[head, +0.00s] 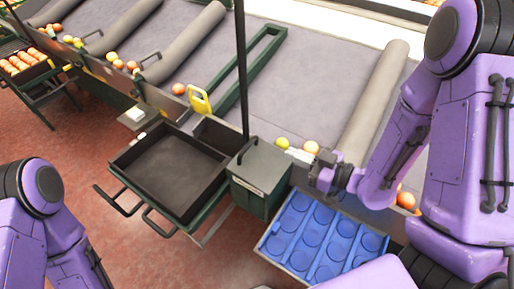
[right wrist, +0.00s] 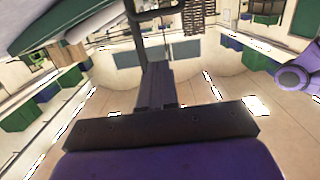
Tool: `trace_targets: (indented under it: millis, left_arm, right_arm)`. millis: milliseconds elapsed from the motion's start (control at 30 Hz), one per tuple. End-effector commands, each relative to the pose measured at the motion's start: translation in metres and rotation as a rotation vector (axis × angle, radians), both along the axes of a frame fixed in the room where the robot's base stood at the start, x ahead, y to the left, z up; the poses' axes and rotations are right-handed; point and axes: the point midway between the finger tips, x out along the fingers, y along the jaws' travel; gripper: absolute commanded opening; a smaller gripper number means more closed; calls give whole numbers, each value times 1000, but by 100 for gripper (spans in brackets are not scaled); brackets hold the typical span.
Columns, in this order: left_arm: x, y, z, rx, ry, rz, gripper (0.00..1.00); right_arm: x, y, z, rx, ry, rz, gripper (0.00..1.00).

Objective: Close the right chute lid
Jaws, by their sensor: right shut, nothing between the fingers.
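My right gripper (head: 316,178) is by the front edge of the grey sorting table (head: 310,90), just right of a grey-green box (head: 262,172) with a dark handle on top. In the right wrist view its dark fingers (right wrist: 156,88) are together with nothing between them. A green frame (head: 250,68) with a yellow handle (head: 200,101) lies on the table left of the gripper. Which part is the right chute lid, and whether it is open, I cannot tell for sure. My left gripper is outside the view.
A black, empty tray (head: 130,155) on a green stand is left of the box. A blue tray (head: 283,262) with round recesses is below my right gripper. A dark upright pole (head: 241,60) rises beside the box. Red floor (head: 110,235) is open at front left.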

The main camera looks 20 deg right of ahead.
Motion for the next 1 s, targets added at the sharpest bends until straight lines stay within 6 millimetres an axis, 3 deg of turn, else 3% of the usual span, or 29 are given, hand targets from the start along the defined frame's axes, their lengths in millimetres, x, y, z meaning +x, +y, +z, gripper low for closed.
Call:
trace_targets:
  millis: [67, 167, 400, 600, 1000]
  left_arm:
    - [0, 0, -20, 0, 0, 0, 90]
    - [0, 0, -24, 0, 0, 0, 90]
    - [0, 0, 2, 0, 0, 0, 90]
    - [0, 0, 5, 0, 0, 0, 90]
    - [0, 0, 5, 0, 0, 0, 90]
  right_arm:
    - [11, 10, -10, -5, -5, 6, 0]
    - [28, 23, -9, -5, -4, 5, 0]
    - [69, 55, -7, -1, 2, 4, 0]
    - [84, 66, -34, 0, 2, 2, 0]
    - [89, 69, -41, 0, 0, 1, 0]
